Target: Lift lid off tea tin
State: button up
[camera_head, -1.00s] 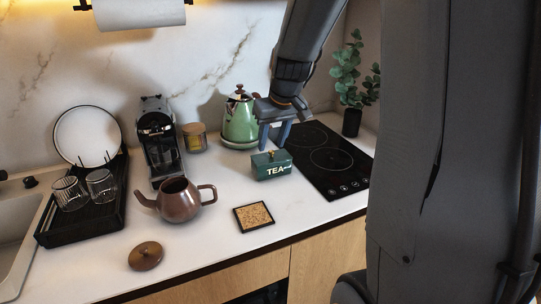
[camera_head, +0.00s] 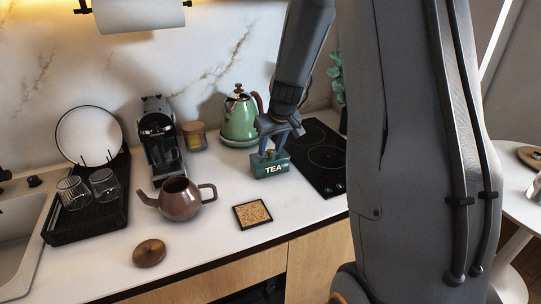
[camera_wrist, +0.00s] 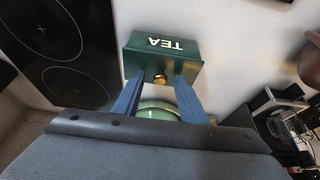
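The dark green tea tin (camera_head: 271,169) with white TEA lettering stands on the counter, left of the cooktop. In the wrist view the tin (camera_wrist: 160,52) shows with its lettering upside down. Its lid carries a small brass knob (camera_wrist: 160,77). My gripper (camera_head: 267,152) is pointed down over the tin, and its fingers hide part of the lid in the head view. In the wrist view my gripper (camera_wrist: 159,85) is open, with one blue finger on each side of the knob and a gap to both. The lid appears seated on the tin.
A green kettle (camera_head: 238,121) stands just behind the tin. The black cooktop (camera_head: 318,160) lies to the right. A cork coaster (camera_head: 252,214), a brown teapot (camera_head: 180,199) and its wooden-looking lid (camera_head: 149,253) are in front and left. The counter around the coaster is clear.

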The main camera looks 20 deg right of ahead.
grip_shut()
